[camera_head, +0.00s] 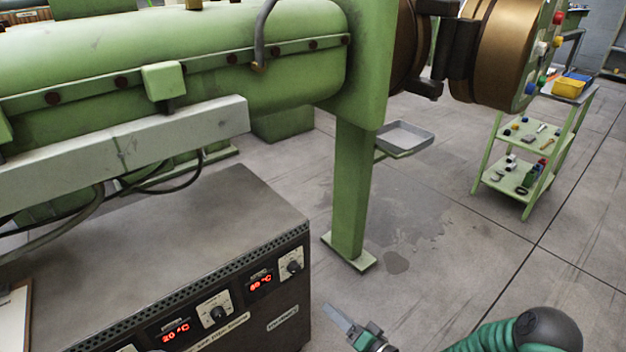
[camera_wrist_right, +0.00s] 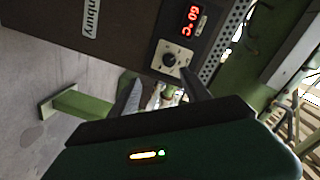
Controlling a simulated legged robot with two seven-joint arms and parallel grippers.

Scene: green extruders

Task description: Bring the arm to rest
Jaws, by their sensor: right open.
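My right arm (camera_head: 515,335), green with a dark rounded joint, comes in at the bottom right of the head view. My right gripper (camera_head: 350,325) is at the bottom edge, just right of the dark control box (camera_head: 190,235) and apart from it. In the right wrist view its two dark fingers (camera_wrist_right: 160,88) are spread with nothing held between them. The dial (camera_wrist_right: 169,59) and the red 60 °C display (camera_wrist_right: 190,20) show beyond the fingers. My left gripper is not in view.
The green extruder (camera_head: 250,60) stands above and behind the box. Its green post (camera_head: 350,190) meets the floor ahead of my right gripper. A green cart (camera_head: 525,160) with small items stands at the right. A grey tray (camera_head: 404,137) is behind the post. The floor between is clear.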

